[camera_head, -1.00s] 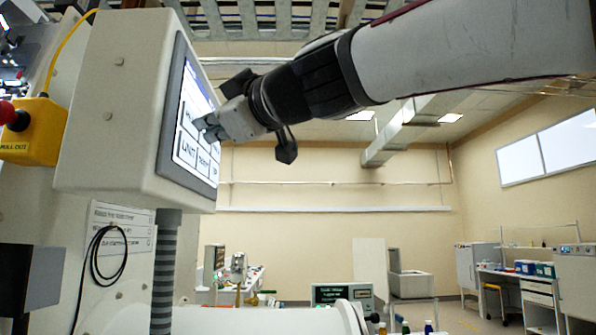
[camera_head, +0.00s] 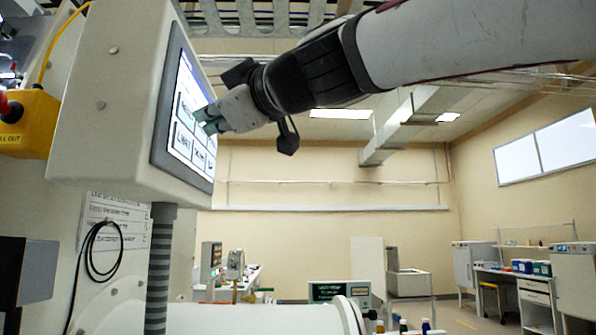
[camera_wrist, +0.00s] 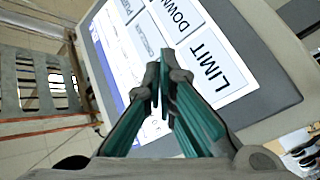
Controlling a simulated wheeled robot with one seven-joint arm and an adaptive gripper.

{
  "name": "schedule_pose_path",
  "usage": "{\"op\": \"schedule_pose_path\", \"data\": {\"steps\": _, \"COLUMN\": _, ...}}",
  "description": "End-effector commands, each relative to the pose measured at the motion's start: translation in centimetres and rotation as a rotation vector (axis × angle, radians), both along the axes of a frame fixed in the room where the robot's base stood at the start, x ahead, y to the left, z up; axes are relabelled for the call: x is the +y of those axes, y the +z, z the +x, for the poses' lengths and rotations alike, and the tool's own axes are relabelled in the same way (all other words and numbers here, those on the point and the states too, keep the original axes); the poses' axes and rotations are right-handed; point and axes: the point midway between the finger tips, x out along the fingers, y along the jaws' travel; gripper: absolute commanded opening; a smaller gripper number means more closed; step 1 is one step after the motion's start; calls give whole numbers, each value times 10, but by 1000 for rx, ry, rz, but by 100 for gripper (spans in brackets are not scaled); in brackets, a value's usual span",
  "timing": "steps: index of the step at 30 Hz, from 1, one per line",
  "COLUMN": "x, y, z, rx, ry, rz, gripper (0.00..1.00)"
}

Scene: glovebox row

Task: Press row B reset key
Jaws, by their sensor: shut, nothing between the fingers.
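A grey box with a touch screen (camera_head: 190,115) stands at the left in the head view, its screen tilted toward the right. Large black-lettered keys show on the screen; in the wrist view I read a LIMIT key (camera_wrist: 215,65), with DOWN and PURGE labels beside it. I cannot make out a reset key or row B label. My gripper (camera_head: 205,122) is shut and empty, its fingertips at the screen beside the keys. In the wrist view the teal-padded fingers (camera_wrist: 160,65) cover part of the screen. I cannot tell whether the tips touch it.
A yellow box with a red stop button (camera_head: 25,122) is left of the screen box. A looped black cable (camera_head: 103,250) hangs below by a label plate. Benches and cabinets (camera_head: 530,280) stand far off at the right.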

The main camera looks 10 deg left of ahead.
Motion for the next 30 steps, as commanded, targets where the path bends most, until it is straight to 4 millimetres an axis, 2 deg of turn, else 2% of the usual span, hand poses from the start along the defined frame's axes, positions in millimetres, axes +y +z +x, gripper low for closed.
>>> {"op": "schedule_pose_path", "data": {"steps": 14, "x": -8, "y": 0, "z": 2, "rx": -1, "ry": -2, "rz": 2, "gripper": 0}}
{"op": "schedule_pose_path", "data": {"steps": 30, "x": -51, "y": -1, "z": 14, "rx": -2, "ry": -2, "rz": 1, "gripper": 0}}
